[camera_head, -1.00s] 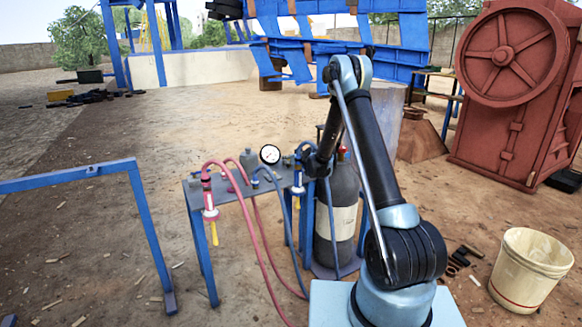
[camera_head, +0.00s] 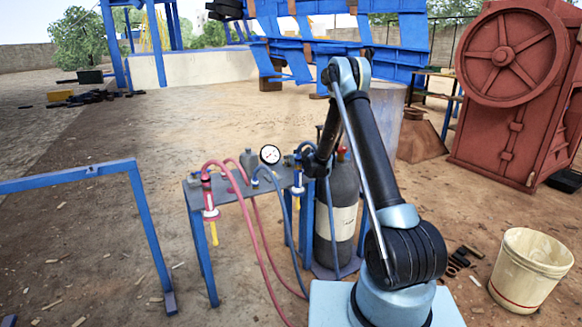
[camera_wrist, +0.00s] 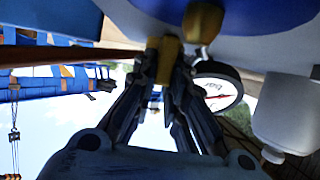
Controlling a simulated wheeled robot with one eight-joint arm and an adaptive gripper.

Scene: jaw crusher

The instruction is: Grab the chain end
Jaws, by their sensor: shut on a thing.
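My gripper (camera_wrist: 166,75) reaches up the wrist view from the bottom. Its fingers come together on a small brass-coloured piece (camera_wrist: 168,48). What that piece belongs to is unclear. A thin dark line with a small block (camera_wrist: 14,136) hangs far off at the left edge of the wrist view, against the sky. I cannot tell whether it is the chain end. No chain stands out clearly in the head view. There my arm reaches over the small hose table (camera_head: 232,196), and its fingertips are hidden or too small to make out.
A round gauge (camera_wrist: 218,90) is close right of my fingers in the wrist view. A grey cylinder (camera_head: 338,190) and red and blue hoses stand by the table. A white bucket (camera_head: 530,268) is at the right, a red crusher (camera_head: 515,100) behind.

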